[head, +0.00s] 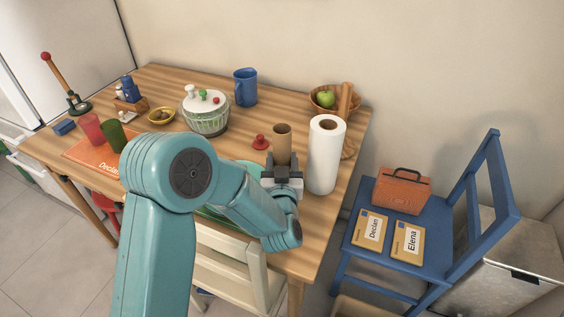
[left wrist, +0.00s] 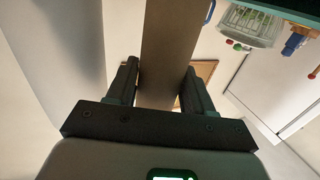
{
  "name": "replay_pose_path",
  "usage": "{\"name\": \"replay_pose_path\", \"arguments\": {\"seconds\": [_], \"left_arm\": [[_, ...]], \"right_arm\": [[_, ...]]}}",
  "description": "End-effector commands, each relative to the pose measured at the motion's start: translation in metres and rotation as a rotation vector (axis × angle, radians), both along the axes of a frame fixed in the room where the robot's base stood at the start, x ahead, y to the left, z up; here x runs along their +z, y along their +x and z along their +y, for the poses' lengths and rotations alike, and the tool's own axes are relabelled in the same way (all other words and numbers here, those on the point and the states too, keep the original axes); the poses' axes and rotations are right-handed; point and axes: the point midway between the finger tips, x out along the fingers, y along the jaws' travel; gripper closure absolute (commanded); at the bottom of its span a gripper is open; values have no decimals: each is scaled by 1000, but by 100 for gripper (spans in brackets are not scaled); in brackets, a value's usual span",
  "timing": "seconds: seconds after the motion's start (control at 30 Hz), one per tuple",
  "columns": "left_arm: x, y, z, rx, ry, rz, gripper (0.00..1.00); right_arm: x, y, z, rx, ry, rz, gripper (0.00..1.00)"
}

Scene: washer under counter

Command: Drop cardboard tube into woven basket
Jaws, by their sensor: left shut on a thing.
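The cardboard tube (head: 282,141) stands upright in the jaws of my left gripper (head: 281,169), above the right part of the wooden table. In the left wrist view the brown tube (left wrist: 168,50) lies between the two dark fingers of my left gripper (left wrist: 162,88), which is shut on it. The woven basket (head: 320,107) is at the table's back right corner, behind the paper roll. It holds a green apple (head: 326,98), and a tan stick-like thing (head: 345,101) rises at its right side. My right gripper is not in view.
A salad spinner (head: 206,113), a blue jug (head: 245,88) and a red knob-like thing (head: 260,142) are on the table (head: 310,238). A blue chair (head: 425,262) stands at right.

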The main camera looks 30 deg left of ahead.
Motion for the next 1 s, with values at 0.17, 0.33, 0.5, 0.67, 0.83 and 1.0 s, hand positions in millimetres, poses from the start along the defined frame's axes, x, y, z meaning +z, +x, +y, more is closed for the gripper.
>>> {"name": "replay_pose_path", "arguments": {"seconds": [0.17,0.33,0.5,0.67,0.83,1.0], "left_arm": [[1,0,0,0,0,-1,76],[-3,0,0,0,0,-1,45],[-1,0,0,0,0,-1,23],[-1,0,0,0,0,-1,23],[1,-7,-5,-2,0,0,23],[0,-41,-22,-6,0,1,23]], "right_arm": [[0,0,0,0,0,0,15],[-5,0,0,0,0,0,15],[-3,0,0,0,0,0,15],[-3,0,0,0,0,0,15],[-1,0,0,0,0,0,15],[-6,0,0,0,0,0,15]]}}
